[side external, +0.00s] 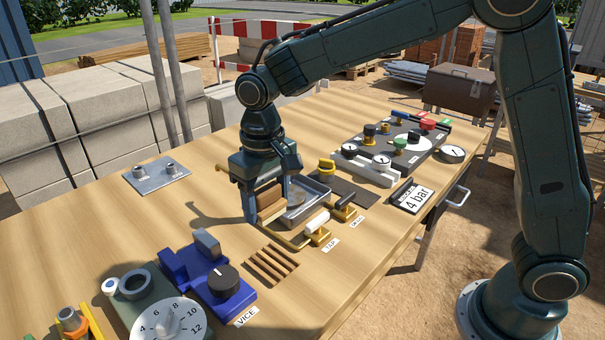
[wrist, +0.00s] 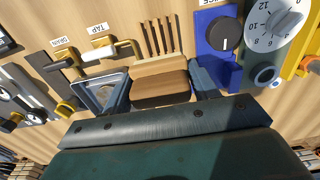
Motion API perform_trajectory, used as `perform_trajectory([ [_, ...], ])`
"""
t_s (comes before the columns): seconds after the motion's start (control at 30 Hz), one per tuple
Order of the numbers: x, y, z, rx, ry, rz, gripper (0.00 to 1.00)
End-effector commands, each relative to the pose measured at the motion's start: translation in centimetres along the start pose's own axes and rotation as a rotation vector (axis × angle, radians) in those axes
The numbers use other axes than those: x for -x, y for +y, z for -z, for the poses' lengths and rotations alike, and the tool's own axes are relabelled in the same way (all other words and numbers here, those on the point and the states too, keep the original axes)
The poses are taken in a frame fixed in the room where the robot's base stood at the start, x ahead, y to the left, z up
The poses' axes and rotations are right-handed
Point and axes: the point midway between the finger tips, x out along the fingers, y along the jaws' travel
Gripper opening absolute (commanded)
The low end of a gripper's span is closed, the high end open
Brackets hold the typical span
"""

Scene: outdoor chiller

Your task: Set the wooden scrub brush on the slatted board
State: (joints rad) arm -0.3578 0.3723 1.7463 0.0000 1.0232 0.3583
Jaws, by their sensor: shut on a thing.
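The wooden scrub brush (side external: 271,203) is a tan and brown block held between the jaws of my gripper (side external: 267,207), beside the metal tray. In the wrist view the brush (wrist: 160,83) spans the space between the two fingers of my gripper (wrist: 162,72). The slatted board (side external: 272,264) is a small set of brown parallel slats on the table, nearer the camera than the brush. In the wrist view the slatted board (wrist: 161,36) shows just beyond the brush. I cannot tell how high the brush is above the table.
A metal tray (side external: 313,192) stands right beside the gripper, with tap (side external: 318,226) and drain (side external: 345,207) handles near it. A blue vice (side external: 222,285) and a numbered dial (side external: 168,322) lie left of the slatted board. Bare tabletop lies to the board's right.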

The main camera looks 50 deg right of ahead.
Motion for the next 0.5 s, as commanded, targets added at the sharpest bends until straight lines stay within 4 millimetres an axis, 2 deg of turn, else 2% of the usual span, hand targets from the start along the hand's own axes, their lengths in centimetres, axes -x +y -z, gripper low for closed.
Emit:
perform_trajectory([
  [0.1,-2.4,0.0,-0.1,0.0,-0.004,-0.002,0.41],
  [0.3,-5.9,0.0,-0.1,0.0,-0.003,-0.001,0.41],
  [0.5,-7.7,0.0,0.0,0.0,0.0,0.0,0.41],
])
